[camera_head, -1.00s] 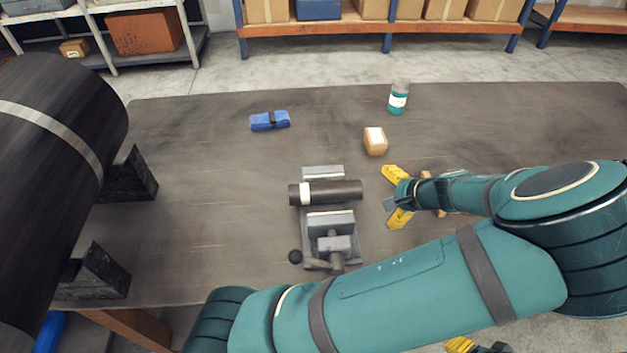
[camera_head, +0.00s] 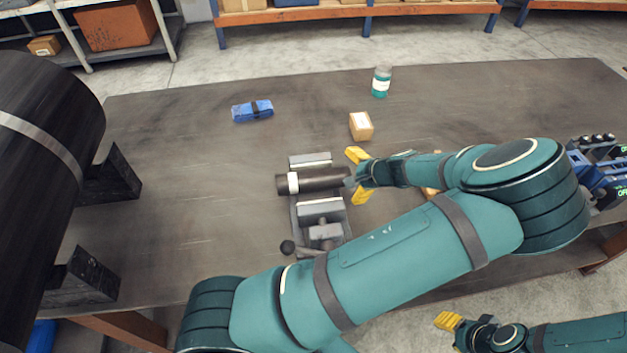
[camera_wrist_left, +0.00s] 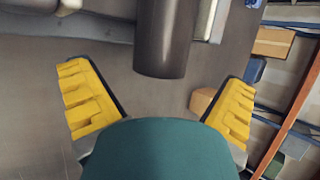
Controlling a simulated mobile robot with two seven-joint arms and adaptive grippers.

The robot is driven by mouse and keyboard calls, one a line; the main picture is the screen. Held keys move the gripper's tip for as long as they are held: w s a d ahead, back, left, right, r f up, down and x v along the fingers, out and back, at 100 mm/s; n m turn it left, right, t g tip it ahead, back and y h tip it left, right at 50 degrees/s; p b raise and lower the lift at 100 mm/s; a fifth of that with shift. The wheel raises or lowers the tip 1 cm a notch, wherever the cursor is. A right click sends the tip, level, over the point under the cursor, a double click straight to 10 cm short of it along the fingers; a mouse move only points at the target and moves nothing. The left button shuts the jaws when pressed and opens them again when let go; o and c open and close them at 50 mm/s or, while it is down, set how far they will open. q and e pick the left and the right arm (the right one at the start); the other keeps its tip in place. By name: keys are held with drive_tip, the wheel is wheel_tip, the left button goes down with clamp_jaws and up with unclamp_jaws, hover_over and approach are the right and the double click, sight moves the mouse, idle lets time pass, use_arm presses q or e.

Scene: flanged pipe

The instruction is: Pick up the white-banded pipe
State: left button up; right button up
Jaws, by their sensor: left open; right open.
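The white-banded pipe (camera_head: 318,180) is a short dark cylinder with a white band near its left end. It lies across the grey vise (camera_head: 320,212) on the table. My left gripper (camera_head: 357,176) is open at the pipe's right end. In the left wrist view the dark pipe end (camera_wrist_left: 165,45) sits between and ahead of the two yellow fingers of my left gripper (camera_wrist_left: 158,108), touching neither; the white band is out of that view. My right gripper (camera_head: 455,330) is open and empty at the bottom, off the table's front edge.
A large black pipe (camera_head: 40,190) with a pale band rests on dark supports at the left. A blue bundle (camera_head: 252,110), a small cardboard box (camera_head: 361,126) and a teal-and-white bottle (camera_head: 381,82) stand behind the vise. The table's back left is clear.

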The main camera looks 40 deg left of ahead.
use_arm(q)
drive_tip(key=x, duration=0.4)
drive_tip(key=shift+w+a+f, duration=0.1)
drive_tip(key=shift+f, duration=0.05)
drive_tip(key=shift+c, duration=0.3)
drive_tip(key=c, duration=1.3)
drive_tip(key=shift+c, duration=0.2)
